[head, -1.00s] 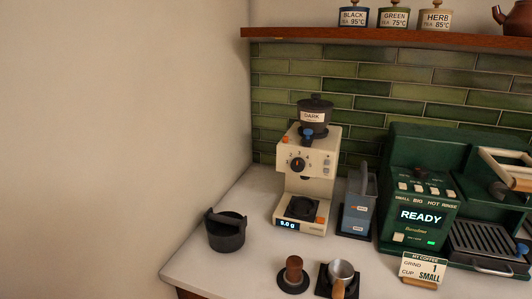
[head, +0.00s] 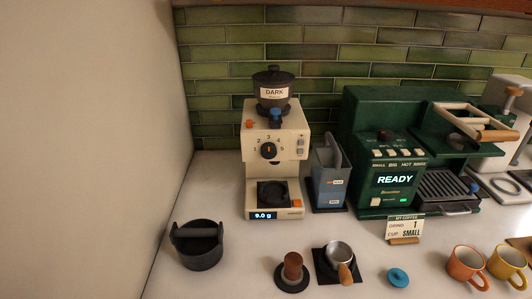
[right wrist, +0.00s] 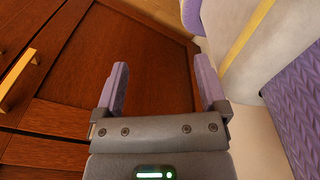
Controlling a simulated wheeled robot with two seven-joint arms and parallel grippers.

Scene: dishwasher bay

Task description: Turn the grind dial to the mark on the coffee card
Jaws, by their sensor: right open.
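The cream grinder (head: 275,165) stands at the back left of the counter under a dark hopper labelled DARK (head: 273,90). Its black grind dial (head: 268,151) is on the front, with an orange pointer pointing roughly up, near the 3; numbers run around it. The coffee card (head: 404,227) stands in front of the green machine and reads GRIND 1, CUP SMALL. My right gripper (right wrist: 160,90) shows in the right wrist view, open and empty, in front of brown wooden cabinet doors. It is away from the dial. My left gripper is not in view.
The green coffee machine (head: 380,120) shows READY. A grey bin (head: 328,175) stands between it and the grinder. A knock box (head: 198,245), tamper (head: 292,270), portafilter (head: 340,255), blue lid (head: 398,277) and orange cup (head: 466,265) occupy the front counter. A wall borders the left.

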